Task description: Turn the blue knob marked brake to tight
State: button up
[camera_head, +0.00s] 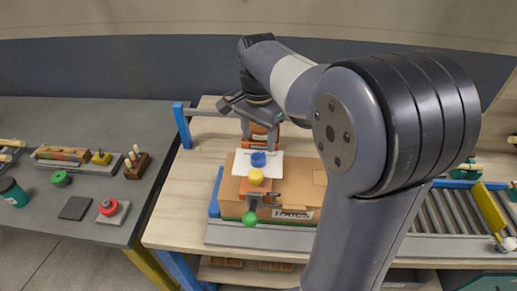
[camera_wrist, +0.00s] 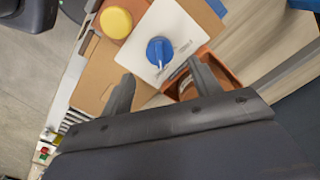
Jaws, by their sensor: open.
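The blue knob (camera_head: 258,159) stands on a white plate (camera_head: 271,163) on the cardboard-brown box (camera_head: 305,187). In the wrist view the blue knob (camera_wrist: 158,50) is round with a pale mark near its lower edge, and the white plate (camera_wrist: 182,22) lies around it. Any lettering on the plate is too small to read. My gripper (camera_head: 260,134) is open and empty, just behind the knob in the head view. In the wrist view its fingertips (camera_wrist: 160,72) are spread to either side, with the knob just beyond the gap. I see no contact.
A yellow knob (camera_head: 255,176) sits right beside the blue one, in front of it. An orange part (camera_wrist: 205,60) is close to one finger. A roller conveyor (camera_head: 455,212) is at right, a grey table (camera_head: 60,115) at left.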

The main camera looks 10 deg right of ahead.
aim_at(259, 154)
jog(key=shift+r, duration=2.2)
notch_tip(259, 154, down, 11)
jog(key=shift+p, duration=0.3)
jog(key=shift+r, duration=0.1)
